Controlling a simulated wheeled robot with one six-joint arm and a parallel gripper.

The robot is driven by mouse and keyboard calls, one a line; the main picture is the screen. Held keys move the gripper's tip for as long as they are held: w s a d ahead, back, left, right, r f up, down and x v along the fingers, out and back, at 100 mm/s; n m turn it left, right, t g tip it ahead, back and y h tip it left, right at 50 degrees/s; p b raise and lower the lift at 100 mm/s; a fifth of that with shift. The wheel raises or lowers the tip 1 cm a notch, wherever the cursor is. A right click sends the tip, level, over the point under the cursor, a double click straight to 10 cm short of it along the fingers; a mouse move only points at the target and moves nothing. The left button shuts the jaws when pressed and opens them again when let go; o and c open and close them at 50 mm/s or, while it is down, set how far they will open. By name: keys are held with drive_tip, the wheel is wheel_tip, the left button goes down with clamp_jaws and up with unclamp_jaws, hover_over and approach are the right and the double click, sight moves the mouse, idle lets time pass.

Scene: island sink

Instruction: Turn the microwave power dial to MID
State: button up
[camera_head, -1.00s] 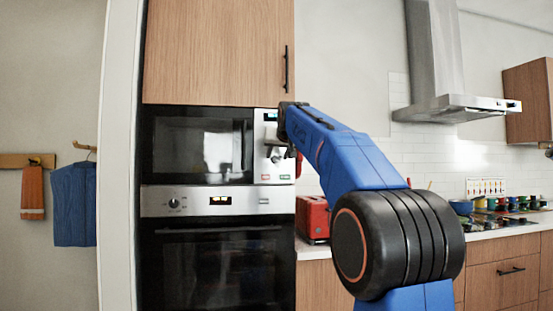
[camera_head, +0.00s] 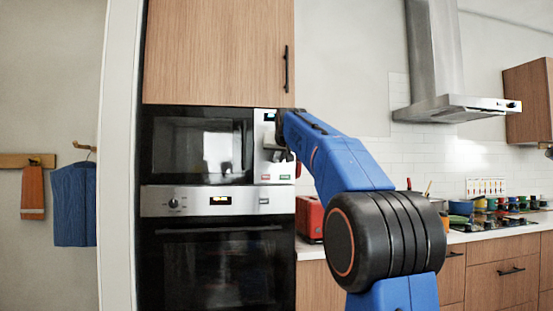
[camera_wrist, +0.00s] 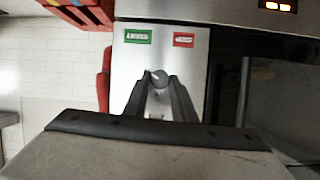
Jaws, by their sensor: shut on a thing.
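The microwave (camera_head: 195,145) is built into the tall cabinet, with a dark door and a pale control panel (camera_head: 284,160) on its right. My gripper (camera_head: 272,150) is at this panel, and my forearm covers part of it. In the wrist view, which shows the panel upside down, my gripper (camera_wrist: 160,82) has its two fingers shut on a round grey dial (camera_wrist: 160,79). A light mark shows on the dial, but I cannot read its setting. A green label (camera_wrist: 138,37) and a red label (camera_wrist: 184,40) are on the panel by the dial.
An oven (camera_head: 215,260) with its own knob (camera_head: 173,203) is below the microwave. A red appliance (camera_head: 309,218) stands on the counter right of the cabinet. Pots and bowls (camera_head: 461,208) are farther right, under the range hood (camera_head: 455,107).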

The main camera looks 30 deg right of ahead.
drive_tip(key=shift+a, duration=0.1)
drive_tip(key=n+h, duration=0.1)
drive_tip(key=n, duration=0.1)
drive_tip(key=n+h, duration=0.2)
drive_tip(key=shift+w+a+g, duration=0.1)
drive_tip(key=shift+a+g, duration=0.1)
drive_tip(key=shift+g, duration=0.2)
drive_tip(key=n+h, duration=0.1)
drive_tip(key=n, duration=0.1)
drive_tip(key=n+h, duration=0.1)
drive_tip(key=n, duration=0.1)
drive_tip(key=shift+a+f, duration=0.15)
drive_tip(key=shift+f, duration=0.15)
drive_tip(key=shift+h, duration=0.3)
drive_tip(key=o, duration=1)
drive_tip(key=shift+o, duration=0.2)
drive_tip(key=v, duration=1.7)
